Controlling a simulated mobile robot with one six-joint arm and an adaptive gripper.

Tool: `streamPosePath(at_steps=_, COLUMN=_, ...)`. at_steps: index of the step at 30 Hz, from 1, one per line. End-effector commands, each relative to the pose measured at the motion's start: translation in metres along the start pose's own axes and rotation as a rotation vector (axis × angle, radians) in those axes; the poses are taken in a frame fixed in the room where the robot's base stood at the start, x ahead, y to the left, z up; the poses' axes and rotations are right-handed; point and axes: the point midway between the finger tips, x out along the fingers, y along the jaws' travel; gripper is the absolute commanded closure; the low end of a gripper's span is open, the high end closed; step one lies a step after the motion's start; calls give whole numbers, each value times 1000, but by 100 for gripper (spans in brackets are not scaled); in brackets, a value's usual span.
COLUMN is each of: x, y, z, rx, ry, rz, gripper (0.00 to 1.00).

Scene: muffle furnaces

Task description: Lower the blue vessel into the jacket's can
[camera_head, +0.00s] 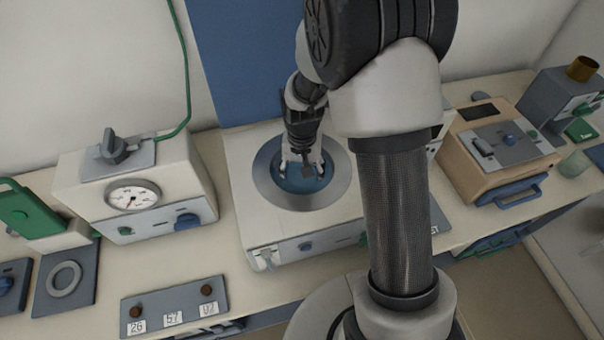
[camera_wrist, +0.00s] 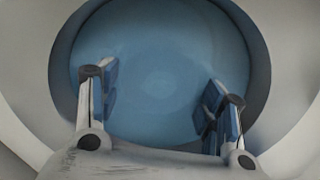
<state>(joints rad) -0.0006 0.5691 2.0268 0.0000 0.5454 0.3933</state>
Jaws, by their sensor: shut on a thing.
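The jacket (camera_head: 247,222) is a white box on the bench, with a wide grey ring (camera_head: 341,187) around the round can opening in its top. The blue vessel (camera_head: 297,187) shows inside that ring in the head view. In the wrist view the vessel (camera_wrist: 160,50) is a broad blue round surface inside a grey rim (camera_wrist: 262,75). My gripper (camera_head: 303,172) points down into the opening. Its two fingers, also in the wrist view (camera_wrist: 160,95), stand apart against the blue vessel, shut on it. The exact contact and the vessel's depth in the can are hidden.
A white box with a dial gauge (camera_head: 133,197) stands left of the jacket. A tan-topped unit (camera_head: 497,150) stands to the right. A grey plate with number labels (camera_head: 174,305) lies in front. A green cable (camera_head: 187,80) hangs behind on the left.

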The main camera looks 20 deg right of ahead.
Motion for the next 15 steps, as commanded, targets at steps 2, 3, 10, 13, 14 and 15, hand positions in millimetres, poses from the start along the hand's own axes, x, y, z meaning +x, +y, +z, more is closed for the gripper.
streamPosePath(at_steps=2, x=-1, y=0, z=-1, rx=0, ry=2, rz=-1, gripper=100)
streamPosePath(at_steps=3, x=-1, y=0, z=-1, rx=0, ry=2, rz=-1, gripper=100)
streamPosePath(at_steps=10, x=-1, y=0, z=0, rx=0, ry=1, rz=-1, gripper=24)
streamPosePath(at_steps=13, x=0, y=0, z=0, rx=0, ry=1, rz=0, gripper=18)
streamPosePath(at_steps=14, x=0, y=0, z=0, rx=0, ry=1, rz=0, gripper=16)
streamPosePath(at_steps=15, x=0, y=0, z=0, rx=0, ry=1, rz=0, gripper=15)
